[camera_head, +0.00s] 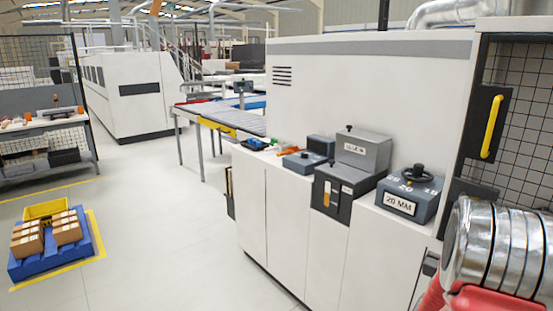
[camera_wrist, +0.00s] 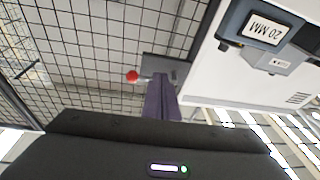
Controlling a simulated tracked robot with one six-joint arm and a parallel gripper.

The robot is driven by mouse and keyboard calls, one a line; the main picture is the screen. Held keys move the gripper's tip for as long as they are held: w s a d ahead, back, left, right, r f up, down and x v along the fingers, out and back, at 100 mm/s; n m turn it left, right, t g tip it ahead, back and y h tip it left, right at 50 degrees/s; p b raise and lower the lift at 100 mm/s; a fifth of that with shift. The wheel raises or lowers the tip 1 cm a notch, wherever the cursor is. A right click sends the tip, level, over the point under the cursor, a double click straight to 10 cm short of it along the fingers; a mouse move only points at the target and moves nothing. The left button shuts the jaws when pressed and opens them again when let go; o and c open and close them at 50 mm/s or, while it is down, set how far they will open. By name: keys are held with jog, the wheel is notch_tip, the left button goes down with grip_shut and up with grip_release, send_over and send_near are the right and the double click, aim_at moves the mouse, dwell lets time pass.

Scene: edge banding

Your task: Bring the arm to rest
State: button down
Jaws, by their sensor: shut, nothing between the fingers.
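My arm shows at the right edge of the camera_head view as silver ringed joints with red parts, in front of the edge bander (camera_head: 365,85). My gripper itself is outside that view. In the camera_wrist view my gripper (camera_wrist: 161,86) shows as narrow purplish fingers beyond its dark housing. The fingers are together, with nothing held between them. The view is tilted, with a mesh panel (camera_wrist: 85,50) behind the fingers and a grey-blue unit labelled 20 MM (camera_wrist: 262,30) at the upper right.
The 20 MM unit (camera_head: 411,193) and a grey box unit (camera_head: 355,165) sit on the white machine's front ledge. A yellow handle (camera_head: 491,127) is on the mesh door at right. A blue pallet (camera_head: 88,243) with cartons stands at left. The floor between is clear.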

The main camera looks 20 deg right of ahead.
notch_tip(320, 180, down, 8)
jog(key=w+y, duration=0.1)
jog(key=y, duration=0.3)
jog(key=a+f+n+g+y, duration=0.25)
jog(key=a+y, duration=0.25)
jog(key=a, duration=0.5)
jog(key=a+f+n+g+y, duration=0.1)
jog(key=a+f+y, duration=0.3)
jog(key=a, duration=0.5)
jog(key=s+a+r+n+y, duration=0.1)
jog(key=s+a+r, duration=0.3)
jog(key=a, duration=0.7)
jog(key=s+a+r+n+g+y, duration=0.1)
jog(key=s+a+r+n, duration=0.3)
jog(key=a, duration=0.7)
jog(key=s+a+r+n+y, duration=0.2)
jog(key=s+a+r, duration=0.4)
jog(key=a, duration=0.5)
jog(key=shift+s+y, duration=0.7)
jog(key=shift+s, duration=0.05)
